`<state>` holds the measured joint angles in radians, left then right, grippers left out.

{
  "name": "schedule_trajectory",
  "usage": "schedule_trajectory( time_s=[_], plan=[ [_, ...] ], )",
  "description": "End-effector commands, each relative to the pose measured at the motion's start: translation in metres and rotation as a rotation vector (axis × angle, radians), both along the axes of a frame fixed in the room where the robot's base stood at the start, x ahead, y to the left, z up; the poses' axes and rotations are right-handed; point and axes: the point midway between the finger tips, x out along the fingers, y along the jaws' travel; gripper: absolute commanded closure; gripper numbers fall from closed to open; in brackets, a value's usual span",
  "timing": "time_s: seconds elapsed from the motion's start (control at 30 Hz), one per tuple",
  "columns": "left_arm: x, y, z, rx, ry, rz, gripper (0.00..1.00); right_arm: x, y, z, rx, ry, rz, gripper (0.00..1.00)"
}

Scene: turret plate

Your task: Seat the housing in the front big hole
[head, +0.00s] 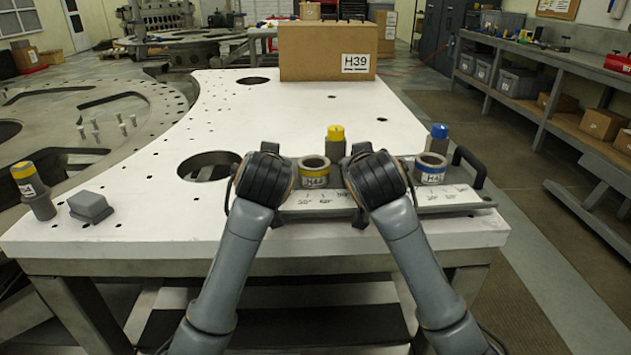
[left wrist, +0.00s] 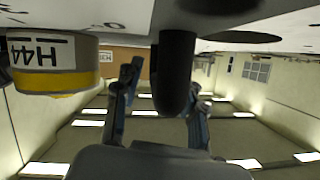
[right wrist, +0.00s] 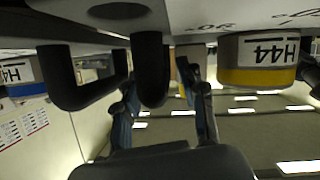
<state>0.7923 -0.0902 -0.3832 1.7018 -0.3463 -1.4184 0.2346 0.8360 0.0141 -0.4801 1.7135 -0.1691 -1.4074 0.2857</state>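A grey ring-shaped housing (head: 314,173) with a yellow band and an H44 label stands on a grey tray (head: 300,208). A second housing (head: 431,170) with a blue band stands further right. The front big hole (head: 208,166) in the white plate is left of the yellow-banded housing and looks empty. My left gripper (left wrist: 160,105) is open, its fingers apart around a dark tray handle (left wrist: 174,70). My right gripper (right wrist: 165,110) is open, with another dark handle (right wrist: 150,70) between its fingers. In the head view the wrists hide the fingers.
A yellow-capped post (head: 336,138) and a blue-capped post (head: 438,138) stand behind the housings. A yellow-topped cylinder (head: 34,192) and a grey block (head: 90,206) are at the plate's left. An H39 carton (head: 328,50) stands at the back. The middle of the plate is clear.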

Motion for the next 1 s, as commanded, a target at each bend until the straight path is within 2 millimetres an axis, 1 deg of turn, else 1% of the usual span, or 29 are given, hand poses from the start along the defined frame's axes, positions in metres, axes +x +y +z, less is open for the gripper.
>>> schedule_trajectory(
  time_s=[0.03, 0.07, 0.1, 0.17, 0.47, 0.5, 0.77, 1.0],
  plan=[
    [0.000, 0.000, 0.000, 0.000, 0.000, 0.000, 0.75, 0.000, 0.000, 0.000, 0.000, 0.000, 0.000, 0.75],
    [0.000, 0.000, 0.000, 0.000, 0.000, 0.000, 0.81, 0.000, 0.000, 0.000, 0.000, 0.000, 0.000, 0.81],
    [0.000, 0.000, 0.000, 0.000, 0.000, 0.000, 0.90, 0.000, 0.000, 0.000, 0.000, 0.000, 0.000, 0.90],
    [0.000, 0.000, 0.000, 0.000, 0.000, 0.000, 1.00, 0.000, 0.000, 0.000, 0.000, 0.000, 0.000, 1.00],
    [0.000, 0.000, 0.000, 0.000, 0.000, 0.000, 1.00, 0.000, 0.000, 0.000, 0.000, 0.000, -0.001, 1.00],
    [0.000, 0.000, 0.005, 0.000, -0.011, -0.002, 1.00, 0.000, 0.000, 0.006, 0.001, -0.011, 0.001, 1.00],
    [0.000, -0.001, 0.009, 0.000, -0.010, -0.002, 1.00, 0.000, 0.000, 0.010, 0.001, -0.010, 0.001, 1.00],
    [0.000, 0.000, 0.025, 0.000, -0.011, -0.002, 1.00, 0.000, 0.000, 0.026, 0.001, -0.011, 0.001, 1.00]
  ],
)
